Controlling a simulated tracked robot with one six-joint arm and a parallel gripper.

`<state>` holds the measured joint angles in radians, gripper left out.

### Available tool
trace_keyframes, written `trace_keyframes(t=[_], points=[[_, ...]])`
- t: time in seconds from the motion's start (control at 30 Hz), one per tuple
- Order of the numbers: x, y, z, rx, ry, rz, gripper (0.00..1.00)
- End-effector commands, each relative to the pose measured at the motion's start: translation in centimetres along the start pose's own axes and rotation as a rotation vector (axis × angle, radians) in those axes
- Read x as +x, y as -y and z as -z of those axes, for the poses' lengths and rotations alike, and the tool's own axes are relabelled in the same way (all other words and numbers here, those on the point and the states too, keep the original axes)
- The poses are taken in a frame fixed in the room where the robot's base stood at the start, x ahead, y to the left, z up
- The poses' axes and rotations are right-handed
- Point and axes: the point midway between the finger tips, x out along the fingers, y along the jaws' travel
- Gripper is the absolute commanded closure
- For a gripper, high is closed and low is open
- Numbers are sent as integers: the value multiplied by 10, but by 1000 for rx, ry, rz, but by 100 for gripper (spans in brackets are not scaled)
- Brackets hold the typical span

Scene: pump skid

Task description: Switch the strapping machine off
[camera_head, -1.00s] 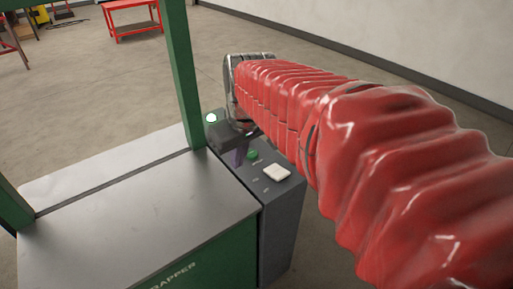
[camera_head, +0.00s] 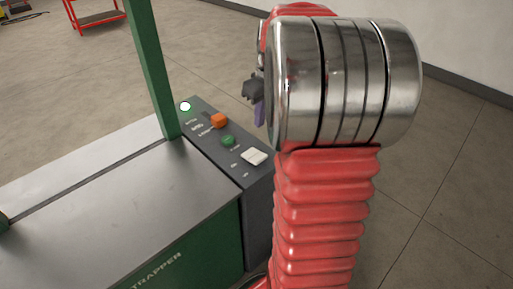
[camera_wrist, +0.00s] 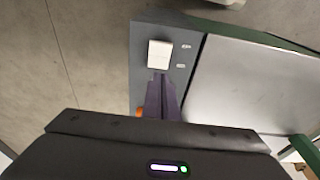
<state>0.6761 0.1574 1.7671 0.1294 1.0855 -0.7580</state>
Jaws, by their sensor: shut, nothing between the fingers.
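The strapping machine (camera_head: 130,200) has a grey top and a dark control panel on its right side. On the panel are a pale lit lamp (camera_head: 185,106), an orange knob (camera_head: 219,121), a green button (camera_head: 228,140) and a white rocker switch (camera_head: 254,157). The small labels are unreadable. My gripper (camera_head: 259,112) is shut and empty, up and to the right of the panel, apart from it. In the wrist view its purple fingers (camera_wrist: 160,97) point toward the white rocker switch (camera_wrist: 159,54). There the orange knob (camera_wrist: 138,112) shows only at its edge and the green button is hidden.
A green post (camera_head: 152,65) of the machine's frame rises beside the panel's far end. A red table (camera_head: 97,15) stands far back. The floor to the right of the machine is open up to the wall.

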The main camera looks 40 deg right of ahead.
Motion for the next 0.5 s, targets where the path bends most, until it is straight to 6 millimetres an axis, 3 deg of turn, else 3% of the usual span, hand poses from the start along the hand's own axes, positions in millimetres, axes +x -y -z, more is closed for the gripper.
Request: trace_keyframes(t=[0.27, 0.5], points=[[3, 0, 0, 1, 1, 1, 100], [26, 0, -1, 2, 1, 1, 100]])
